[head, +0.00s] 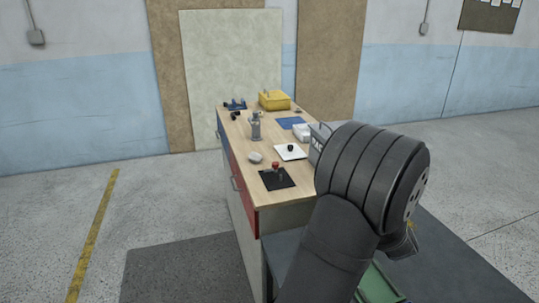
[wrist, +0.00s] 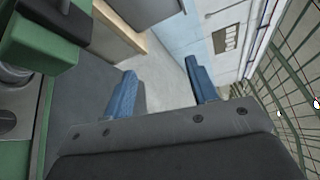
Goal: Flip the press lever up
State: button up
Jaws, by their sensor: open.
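In the wrist view a green machine body (wrist: 40,45) fills the upper left, with a dark block (wrist: 72,22) on it and a round grey metal part (wrist: 14,78) below. It may be the press; I cannot make out its lever. In the head view a green part (head: 378,285) shows low at the right, partly hidden by my arm. My gripper (wrist: 161,66) has two blue fingers spread apart with nothing between them. It is to the right of the green body and apart from it. In the head view my arm hides most of the gripper.
A wooden workbench (head: 250,187) carries a red-knobbed stick (head: 276,167) on a black plate, a white plate (head: 291,152), a grey canister (head: 255,130) and a yellow box (head: 274,99). A wire mesh (wrist: 297,60) stands at the wrist view's right. Open floor (head: 60,205) lies left.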

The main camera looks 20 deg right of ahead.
jog(key=shift+s+f+n, duration=0.2)
jog(key=shift+f+n, duration=0.1)
jog(key=c, duration=0.7)
jog(key=s+f+n+g, duration=0.1)
jog(key=f+n, duration=0.1)
jog(key=s+f+n+g, duration=0.4)
jog(key=shift+s+f, duration=0.1)
jog(key=shift+f, duration=0.3)
grip_shut()
jog(key=w+a+f+n+g, duration=0.1)
jog(key=a+f+n+g, duration=0.15)
jog(key=a+n, duration=0.4)
jog(key=w+a+f+n+g, duration=0.2)
jog(key=a+n+g, duration=0.25)
jog(key=a, duration=0.25)
jog(key=w+a+f+n+g, duration=0.1)
jog(key=a+f+n+g, duration=0.15)
jog(key=a+n, duration=0.4)
jog(key=w+a+r+n+t+h, duration=0.4)
jog(key=a+r+h, duration=0.4)
jog(key=r+h, duration=0.2)
jog(key=shift+w+r+n+h, duration=0.35)
jog(key=shift+w+n+h, duration=0.2)
jog(key=shift+w+h, duration=0.55)
jog(key=shift+a, duration=0.1)
